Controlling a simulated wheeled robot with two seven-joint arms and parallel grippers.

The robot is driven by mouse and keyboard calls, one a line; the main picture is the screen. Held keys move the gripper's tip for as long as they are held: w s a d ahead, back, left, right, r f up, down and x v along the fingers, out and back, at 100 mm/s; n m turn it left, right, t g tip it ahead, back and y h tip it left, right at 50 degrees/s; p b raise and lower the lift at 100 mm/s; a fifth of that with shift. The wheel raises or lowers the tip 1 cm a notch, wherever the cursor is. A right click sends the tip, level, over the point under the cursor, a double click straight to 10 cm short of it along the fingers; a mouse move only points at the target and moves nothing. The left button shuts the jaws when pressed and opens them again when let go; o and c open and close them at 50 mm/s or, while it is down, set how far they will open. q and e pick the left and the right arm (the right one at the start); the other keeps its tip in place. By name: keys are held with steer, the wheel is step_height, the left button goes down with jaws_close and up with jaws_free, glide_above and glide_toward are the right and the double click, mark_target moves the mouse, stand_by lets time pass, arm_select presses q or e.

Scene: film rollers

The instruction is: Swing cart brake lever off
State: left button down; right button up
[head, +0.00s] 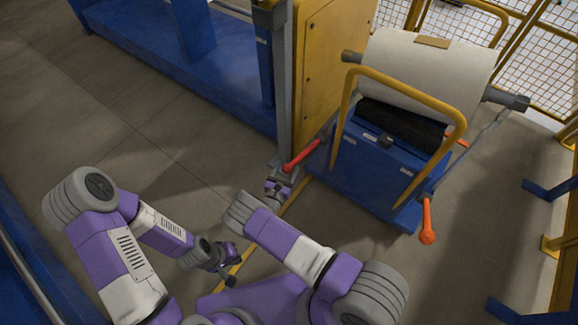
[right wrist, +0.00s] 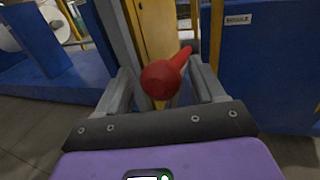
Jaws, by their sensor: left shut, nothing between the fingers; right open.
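The blue cart (head: 362,165) stands right of centre in the head view. A red lever (head: 303,154) sticks out from its left side, and an orange-red lever (head: 427,222) hangs at its right front corner. My right gripper (head: 282,172) is open at the free end of the red lever. In the right wrist view, the red lever's round knob (right wrist: 161,80) sits between the open fingers of my right gripper (right wrist: 160,90), with space on both sides. My left gripper (head: 228,262) is shut and empty, low over the floor, away from the cart.
A white film roll (head: 420,75) lies on top of the cart, behind a yellow handle bar (head: 455,112). A yellow cabinet (head: 330,60) and blue machine frame (head: 190,75) stand behind and to the left. A mesh fence (head: 540,55) is at the back right. Floor at left is clear.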

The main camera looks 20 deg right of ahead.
steer(key=shift+x, duration=1.3)
arm_select(q)
steer(key=shift+f, duration=0.35)
